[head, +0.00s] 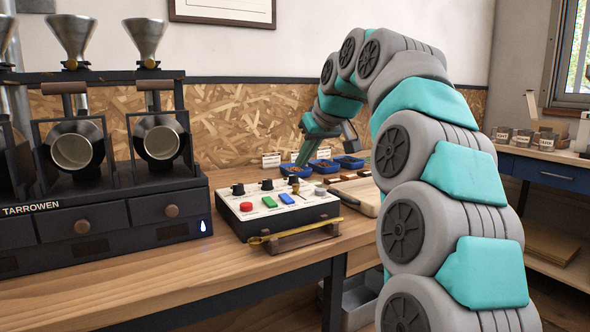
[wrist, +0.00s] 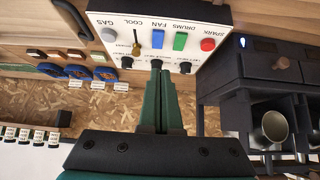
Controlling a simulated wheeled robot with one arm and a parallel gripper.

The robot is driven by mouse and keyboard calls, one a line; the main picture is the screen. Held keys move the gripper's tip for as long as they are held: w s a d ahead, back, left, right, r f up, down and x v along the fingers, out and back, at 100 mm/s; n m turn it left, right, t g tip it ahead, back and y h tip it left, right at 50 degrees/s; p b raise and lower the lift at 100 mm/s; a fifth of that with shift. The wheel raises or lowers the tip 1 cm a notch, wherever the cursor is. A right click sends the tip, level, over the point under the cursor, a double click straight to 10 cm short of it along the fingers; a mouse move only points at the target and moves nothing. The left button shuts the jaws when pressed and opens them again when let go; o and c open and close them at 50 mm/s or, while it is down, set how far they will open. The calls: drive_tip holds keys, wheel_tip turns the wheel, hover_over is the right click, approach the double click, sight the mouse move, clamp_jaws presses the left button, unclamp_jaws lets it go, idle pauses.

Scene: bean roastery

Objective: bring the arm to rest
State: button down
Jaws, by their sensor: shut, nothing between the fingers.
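My arm (head: 445,170) rises from the lower right in the head view and arches over toward the workbench. My gripper (head: 299,164) hangs at its end, fingers pointing down, just behind the control box as seen from the head. In the wrist view my gripper (wrist: 157,66) has its green fingers together and empty. Their tips overlap the edge of the control box (wrist: 185,15) by the blue FAN switch (wrist: 158,38). Whether they touch it I cannot tell.
The black TARROWEN roaster (head: 100,200) stands at left. The control box (head: 275,207) has knobs and coloured switches. Blue dishes (head: 325,167) and a wooden board (head: 358,194) lie behind and right of it. A wooden rest (head: 300,238) stands in front. The front left bench is clear.

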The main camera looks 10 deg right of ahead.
drive_tip(key=shift+v, duration=1)
drive_tip(key=shift+s+f, duration=0.1)
drive_tip(key=shift+f, duration=0.05)
drive_tip(key=s+a+f+m+g+h, duration=0.1)
drive_tip(key=s+f+g, duration=0.4)
drive_tip(key=s+f, duration=1.3)
drive_tip(key=s+a+f+m+g+h, duration=0.1)
drive_tip(key=s+f+g, duration=0.3)
drive_tip(key=s+f, duration=1.5)
drive_tip(key=s+m, duration=0.1)
drive_tip(key=s, duration=0.5)
drive_tip(key=shift+s+f+m+g+h, duration=0.3)
drive_tip(key=shift+g, duration=0.1)
